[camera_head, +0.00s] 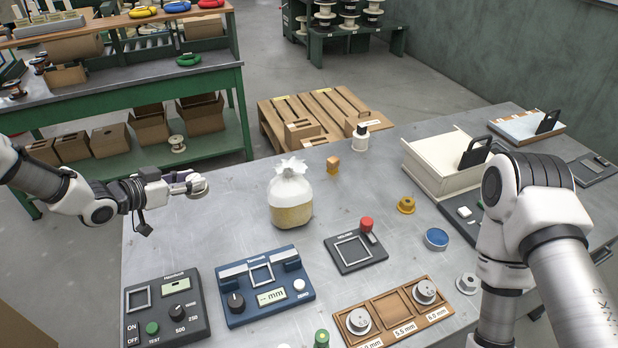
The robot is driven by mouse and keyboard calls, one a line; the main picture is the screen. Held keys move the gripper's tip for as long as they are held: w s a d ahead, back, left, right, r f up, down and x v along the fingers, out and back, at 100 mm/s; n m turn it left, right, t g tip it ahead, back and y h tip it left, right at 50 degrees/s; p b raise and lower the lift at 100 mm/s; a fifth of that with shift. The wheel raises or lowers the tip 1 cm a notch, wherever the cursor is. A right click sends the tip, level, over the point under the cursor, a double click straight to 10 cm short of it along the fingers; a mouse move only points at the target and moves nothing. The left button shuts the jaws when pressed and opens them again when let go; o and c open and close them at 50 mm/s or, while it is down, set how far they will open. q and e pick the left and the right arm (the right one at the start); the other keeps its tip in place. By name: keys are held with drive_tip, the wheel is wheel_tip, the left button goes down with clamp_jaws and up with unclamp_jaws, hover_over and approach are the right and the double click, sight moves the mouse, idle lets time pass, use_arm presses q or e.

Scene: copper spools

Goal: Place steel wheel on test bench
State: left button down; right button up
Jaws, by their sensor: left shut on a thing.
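My left gripper (190,184) is over the left edge of the metal table, shut on a small grey round piece (197,184) that looks like a steel wheel; the fingers partly cover it. A wooden tray (392,309) has a steel wheel (358,321) in its left compartment and another (424,291) in its right one; its middle compartment is empty. A further steel wheel (467,283) lies beside the tray. The test devices on the table are dark grey (170,309), blue (264,285) and black with a red knob (355,251). My right gripper is out of view.
A wrapped white-and-yellow bag (290,195) stands between my left gripper and the right side of the table. A yellow nut (405,205), a blue-topped round tin (436,238) and a cream box (445,165) stand farther right. The table's left middle is clear.

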use_arm(q)
drive_tip(key=shift+s+r, duration=0.1)
drive_tip(key=shift+s, duration=0.05)
drive_tip(key=shift+s+a+f, duration=0.1)
drive_tip(key=shift+s+f, duration=0.05)
drive_tip(key=shift+f, duration=0.1)
wheel_tip(320, 180, down, 9)
drive_tip(key=shift+f+p, duration=0.1)
drive_tip(key=shift+p, duration=0.4)
drive_tip(key=shift+w+f, duration=0.2)
drive_tip(key=shift+s+f+b, duration=0.15)
drive_tip(key=shift+f+b, duration=0.4)
drive_tip(key=c, duration=0.8)
unclamp_jaws()
drive_tip(key=shift+o, duration=0.2)
drive_tip(key=shift+s+f, duration=0.1)
